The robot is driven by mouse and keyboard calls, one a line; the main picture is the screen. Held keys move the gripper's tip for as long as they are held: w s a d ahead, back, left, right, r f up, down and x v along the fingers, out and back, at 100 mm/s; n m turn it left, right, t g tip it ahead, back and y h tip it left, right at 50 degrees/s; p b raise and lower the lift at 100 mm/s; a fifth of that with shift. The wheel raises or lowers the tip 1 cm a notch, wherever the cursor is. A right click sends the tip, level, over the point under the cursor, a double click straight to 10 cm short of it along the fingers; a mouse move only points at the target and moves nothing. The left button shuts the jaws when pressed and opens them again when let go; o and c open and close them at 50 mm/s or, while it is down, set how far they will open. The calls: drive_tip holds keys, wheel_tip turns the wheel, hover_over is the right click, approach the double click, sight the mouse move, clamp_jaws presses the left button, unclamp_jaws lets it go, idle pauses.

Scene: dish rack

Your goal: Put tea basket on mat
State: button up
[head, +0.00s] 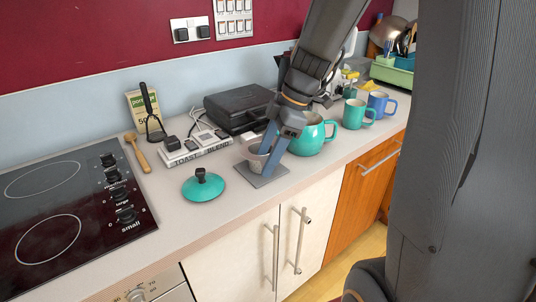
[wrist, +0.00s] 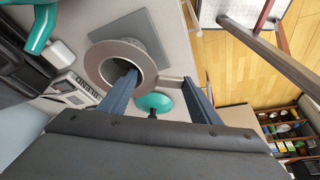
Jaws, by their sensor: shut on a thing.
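The tea basket (head: 253,160) is a small grey metal cup with a wide rim. In the wrist view the basket (wrist: 101,57) shows its round opening and a flat tab at one side. My gripper (head: 267,147) is shut on the basket near its tab. In the wrist view one finger of my gripper (wrist: 170,76) reaches into the opening and the other is outside. The mat (head: 270,178) is a thin grey square on the counter. The mat (wrist: 142,24) is partly hidden below the basket. I cannot tell whether the basket's bottom touches the mat.
A teal teapot (head: 311,136) stands just right of the gripper. A teal lid (head: 204,188) lies to the left. Behind are a black case (head: 238,107) and a toaster-type book stack (head: 197,150). Teal and blue mugs (head: 379,104) stand farther right. The counter's front edge is close.

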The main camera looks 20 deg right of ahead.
drive_tip(key=shift+f, duration=0.15)
drive_tip(key=o, duration=1.1)
drive_tip(key=shift+o, duration=0.2)
drive_tip(key=b+v, duration=0.1)
drive_tip(key=v, duration=0.6)
drive_tip(key=shift+d+r, duration=0.2)
drive_tip(key=shift+r, duration=0.15)
clamp_jaws()
drive_tip(key=shift+r, duration=0.1)
idle(0.5)
